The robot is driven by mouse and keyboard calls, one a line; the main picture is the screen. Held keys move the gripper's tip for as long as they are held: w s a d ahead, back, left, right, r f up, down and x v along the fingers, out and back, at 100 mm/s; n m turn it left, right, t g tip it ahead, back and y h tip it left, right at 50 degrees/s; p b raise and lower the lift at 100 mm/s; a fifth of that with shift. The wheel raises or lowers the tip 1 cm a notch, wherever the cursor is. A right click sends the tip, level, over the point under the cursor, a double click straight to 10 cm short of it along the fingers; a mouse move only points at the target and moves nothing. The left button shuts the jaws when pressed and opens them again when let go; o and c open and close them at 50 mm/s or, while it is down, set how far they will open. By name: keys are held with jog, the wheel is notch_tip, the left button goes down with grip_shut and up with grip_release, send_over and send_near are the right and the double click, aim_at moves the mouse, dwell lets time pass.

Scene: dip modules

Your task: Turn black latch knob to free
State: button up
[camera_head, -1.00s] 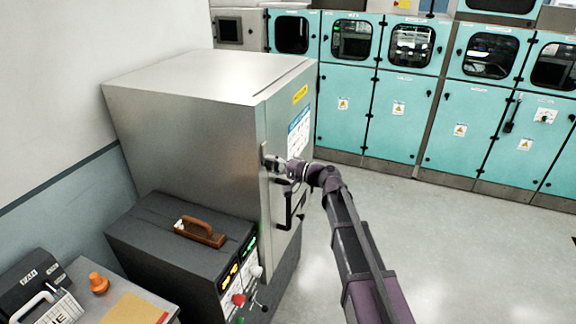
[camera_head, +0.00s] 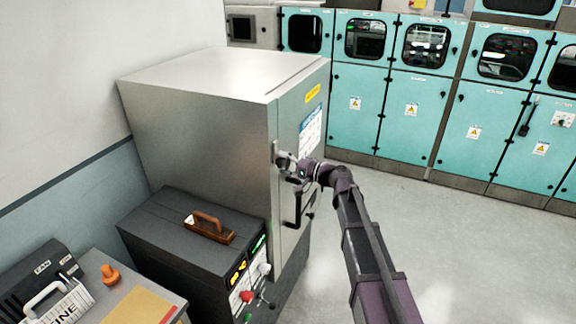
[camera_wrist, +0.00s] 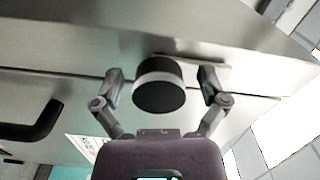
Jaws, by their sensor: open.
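The black latch knob (camera_wrist: 159,88) shows in the wrist view as a round black cylinder with a pale ring, on a plate at the edge of the metal cabinet door. My gripper (camera_wrist: 162,78) is open, with one finger on each side of the knob. I see a gap on both sides, and no clear contact. In the head view my gripper (camera_head: 287,164) is at the front of the grey cabinet (camera_head: 200,110), beside the door edge. There the knob is mostly hidden by my gripper.
A black door handle (camera_head: 297,208) is below my gripper, and it shows at left in the wrist view (camera_wrist: 35,125). A dark box (camera_head: 160,225) with a brown handle and coloured controls stands in front. Teal cabinets (camera_head: 420,120) line the back. Floor at right is clear.

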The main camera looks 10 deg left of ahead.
jog(key=shift+d, duration=0.55)
jog(key=v, duration=1)
jog(key=shift+s+d, duration=0.25)
jog(key=shift+d, duration=0.1)
jog(key=s+d+f+n+g+h+b, duration=0.1)
jog(key=s+d+f+h, duration=0.35)
jog(key=f, duration=0.25)
jog(key=s+d+f+g+h, duration=0.1)
jog(key=s+d+f+h, duration=0.35)
jog(key=f, duration=0.25)
jog(key=s+d+f+h, duration=0.2)
jog(key=s+d+h, duration=0.1)
jog(key=d, duration=0.2)
jog(key=s+d+f+g+h, duration=0.1)
jog(key=s+d+f+h, duration=0.1)
jog(key=d, duration=0.3)
jog(key=s+d+f+m+h+b, duration=0.1)
jog(key=s+d+f+h, duration=0.1)
jog(key=s+d, duration=0.3)
jog(key=shift+d+f+g+h, duration=0.3)
jog(key=shift+d+g+h, duration=0.1)
jog(key=shift+h, duration=0.4)
